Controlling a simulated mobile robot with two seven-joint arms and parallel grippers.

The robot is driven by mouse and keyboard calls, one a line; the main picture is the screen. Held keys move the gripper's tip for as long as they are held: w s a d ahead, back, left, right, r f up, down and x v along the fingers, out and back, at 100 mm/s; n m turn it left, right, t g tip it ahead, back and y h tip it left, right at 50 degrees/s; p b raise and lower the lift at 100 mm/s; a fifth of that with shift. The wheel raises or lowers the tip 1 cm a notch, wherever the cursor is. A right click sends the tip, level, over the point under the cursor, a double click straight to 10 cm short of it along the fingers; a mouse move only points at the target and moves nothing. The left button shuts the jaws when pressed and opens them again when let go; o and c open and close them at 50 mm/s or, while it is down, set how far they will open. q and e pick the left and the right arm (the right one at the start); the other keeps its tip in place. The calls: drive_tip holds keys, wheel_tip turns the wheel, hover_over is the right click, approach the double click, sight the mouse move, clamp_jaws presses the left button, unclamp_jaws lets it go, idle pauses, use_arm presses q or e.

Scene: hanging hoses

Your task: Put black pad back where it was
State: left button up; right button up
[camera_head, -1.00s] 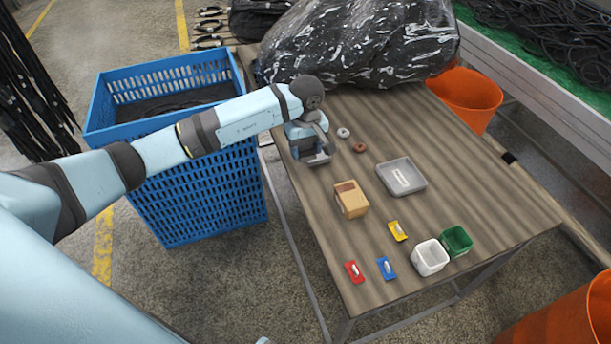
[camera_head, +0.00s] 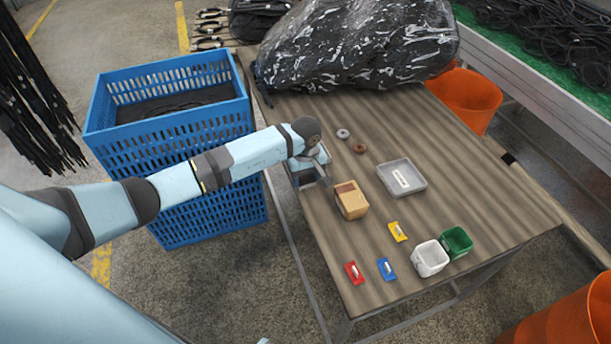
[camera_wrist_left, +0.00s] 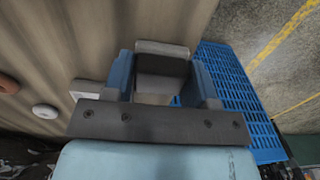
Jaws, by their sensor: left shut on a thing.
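My left gripper (camera_head: 318,181) is low over the table's left edge, just left of the wooden box (camera_head: 352,205). In the left wrist view the blue fingers of the left gripper (camera_wrist_left: 161,82) are shut on a dark block, which I take to be the black pad (camera_wrist_left: 162,66). The pad sits between the fingertips, and a lighter grey edge shows beyond it. In the head view the pad is mostly hidden by the gripper. I cannot tell whether it touches the table. My right gripper is not in view.
A grey tray (camera_head: 414,188), a grey ring (camera_head: 343,133) and a brown ring (camera_head: 360,148) lie on the table (camera_head: 480,200). Red (camera_head: 354,272), blue (camera_head: 387,269) and yellow (camera_head: 398,231) pieces and two cups stand nearer the front. A blue crate (camera_head: 215,118) stands left.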

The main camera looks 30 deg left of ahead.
use_arm(q)
drive_tip(key=shift+f, duration=0.2)
drive_tip(key=o, duration=0.9)
